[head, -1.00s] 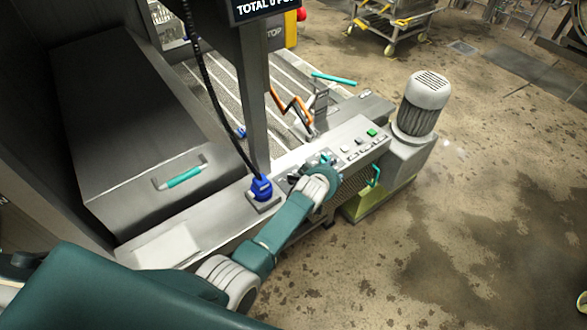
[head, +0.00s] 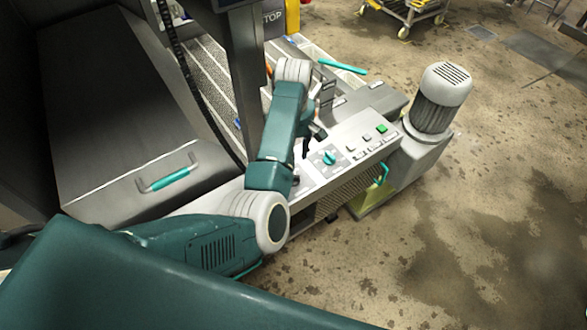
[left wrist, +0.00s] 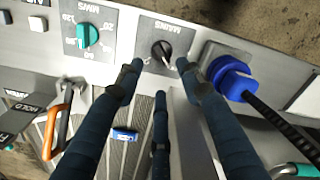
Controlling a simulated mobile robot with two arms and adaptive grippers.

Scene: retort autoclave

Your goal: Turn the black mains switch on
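My left gripper (left wrist: 160,68) is open and empty. Two of its dark fingers end near the left and right sides of the switch, and the third is lower in the picture. I cannot tell whether any finger touches the switch. In the head view my left arm covers much of the panel's left end, and the left gripper (head: 307,138) shows only partly there.
A teal dial (left wrist: 88,35) sits left of the switch and a blue connector (left wrist: 232,78) with a black cable sits right of it. An orange handle (left wrist: 55,130) is at lower left. A green button (head: 382,128) and a motor (head: 438,98) are farther right along the panel.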

